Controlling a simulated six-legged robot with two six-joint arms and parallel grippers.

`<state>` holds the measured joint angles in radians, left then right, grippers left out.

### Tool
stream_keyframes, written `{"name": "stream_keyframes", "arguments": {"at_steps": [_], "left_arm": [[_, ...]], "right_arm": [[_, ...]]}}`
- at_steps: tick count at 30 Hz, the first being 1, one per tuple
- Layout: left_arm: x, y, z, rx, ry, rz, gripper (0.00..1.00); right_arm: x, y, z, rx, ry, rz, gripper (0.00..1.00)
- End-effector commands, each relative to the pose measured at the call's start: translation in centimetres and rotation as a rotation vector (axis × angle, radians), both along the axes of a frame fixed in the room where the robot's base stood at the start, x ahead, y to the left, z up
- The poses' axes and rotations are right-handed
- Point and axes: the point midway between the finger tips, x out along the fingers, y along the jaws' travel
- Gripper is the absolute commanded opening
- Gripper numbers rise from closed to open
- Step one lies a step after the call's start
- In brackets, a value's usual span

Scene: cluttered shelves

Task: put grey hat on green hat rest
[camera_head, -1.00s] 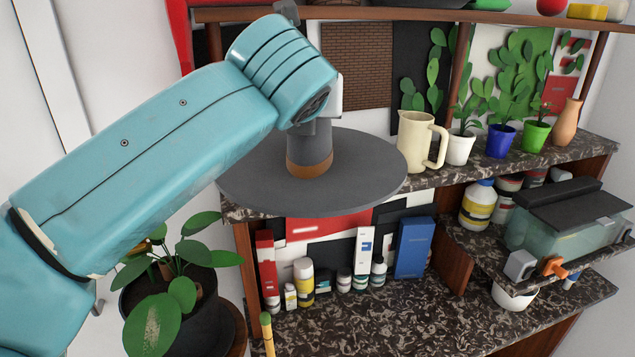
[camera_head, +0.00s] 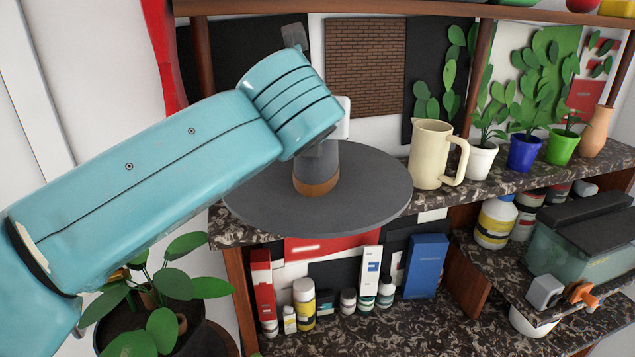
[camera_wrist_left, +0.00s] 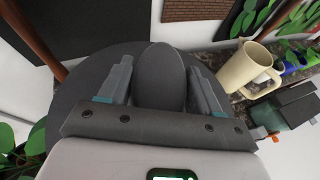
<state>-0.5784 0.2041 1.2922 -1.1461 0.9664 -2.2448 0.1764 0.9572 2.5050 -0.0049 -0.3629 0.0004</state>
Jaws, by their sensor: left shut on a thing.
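The grey hat (camera_head: 370,195) has a wide flat round brim and a crown with a brown band. It hangs level in front of the left end of the shelf. My left gripper (camera_wrist_left: 160,72) is shut on its crown, one finger on each side in the left wrist view. In the head view my teal left arm comes in from the left, and its wrist hides the crown's top and most of the fingers. I cannot pick out a green hat rest in either view. My right gripper is not in view.
A cream jug (camera_head: 429,155) stands on the upper marbled shelf, close to the brim's right edge. Potted plants and an orange vase (camera_head: 597,132) stand further right. Bottles and boxes, one a blue box (camera_head: 421,267), fill the lower shelf. A potted plant (camera_head: 165,320) stands lower left.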

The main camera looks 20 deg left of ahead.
Motion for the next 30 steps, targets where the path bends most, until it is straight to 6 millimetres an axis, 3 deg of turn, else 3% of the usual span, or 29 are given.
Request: {"name": "stream_keyframes", "arguments": {"at_steps": [1, 11, 19, 20, 22, 30], "left_arm": [[-0.1, 0.1, -1.2, 0.002, 0.001, 0.001, 0.04], [0.0, 0.0, -5.7, 0.001, 0.001, 0.001, 0.04], [0.2, 0.0, -6.2, 0.000, -0.001, 0.001, 0.04], [0.2, 0.0, -6.2, 0.000, 0.000, 0.001, 0.66], [0.3, 0.0, -6.2, 0.000, 0.000, 0.001, 0.89], [0.3, 0.0, -6.2, 0.000, 0.000, 0.001, 0.90]], "right_arm": [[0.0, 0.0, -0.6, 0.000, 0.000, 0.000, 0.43], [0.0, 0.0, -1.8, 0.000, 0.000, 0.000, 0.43], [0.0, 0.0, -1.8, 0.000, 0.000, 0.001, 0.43], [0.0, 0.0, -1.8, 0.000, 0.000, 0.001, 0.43], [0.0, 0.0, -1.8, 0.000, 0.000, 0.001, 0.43], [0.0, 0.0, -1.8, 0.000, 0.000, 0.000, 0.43]]}}
